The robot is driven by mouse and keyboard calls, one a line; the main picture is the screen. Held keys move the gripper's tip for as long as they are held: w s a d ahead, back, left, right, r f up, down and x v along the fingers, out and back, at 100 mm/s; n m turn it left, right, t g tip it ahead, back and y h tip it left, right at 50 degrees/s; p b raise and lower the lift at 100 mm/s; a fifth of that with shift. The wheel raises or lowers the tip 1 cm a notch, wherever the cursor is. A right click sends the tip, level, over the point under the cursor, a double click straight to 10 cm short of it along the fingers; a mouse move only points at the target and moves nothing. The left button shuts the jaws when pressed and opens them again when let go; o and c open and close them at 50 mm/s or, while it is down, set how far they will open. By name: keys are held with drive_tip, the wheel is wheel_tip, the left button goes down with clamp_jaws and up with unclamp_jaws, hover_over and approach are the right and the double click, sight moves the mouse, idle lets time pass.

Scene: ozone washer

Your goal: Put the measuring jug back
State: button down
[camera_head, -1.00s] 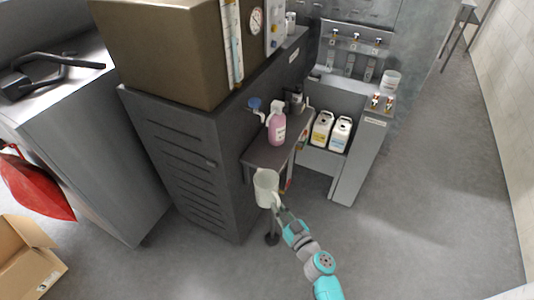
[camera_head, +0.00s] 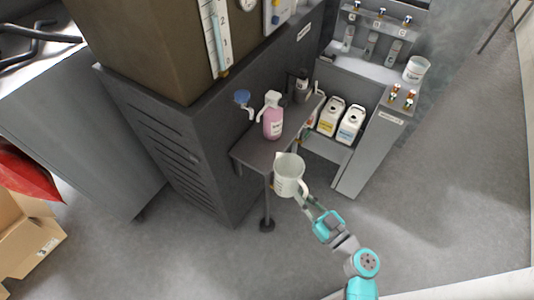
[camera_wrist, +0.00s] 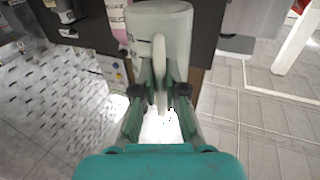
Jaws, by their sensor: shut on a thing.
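The measuring jug (camera_head: 288,174) is whitish and translucent with a handle on its right side. In the head view it is at the front edge of a small dark shelf (camera_head: 254,152); I cannot tell whether it touches the shelf. My gripper (camera_head: 307,196) is shut on the jug's handle, coming from the lower right. In the wrist view the jug (camera_wrist: 160,28) fills the top middle, with its handle (camera_wrist: 160,72) between my gripper's fingers (camera_wrist: 160,92). The jug looks about upright in the head view.
A pink bottle (camera_head: 272,118) and a dark container (camera_head: 301,86) stand on the shelf behind the jug. White jerrycans (camera_head: 350,124) stand right of it. A white cup (camera_head: 416,69) sits on the right cabinet. Open floor (camera_head: 430,190) lies to the right.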

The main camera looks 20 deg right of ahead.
sight(279, 170)
drive_tip(key=x, duration=1.3)
drive_tip(key=shift+w, duration=0.1)
drive_tip(key=w, duration=0.2)
drive_tip(key=w+f, duration=0.1)
drive_tip(key=shift+w+a+f, duration=0.15)
drive_tip(key=shift+a, duration=0.25)
drive_tip(key=shift+f, duration=0.2)
drive_tip(key=c, duration=1.2)
unclamp_jaws()
drive_tip(key=shift+f, duration=0.15)
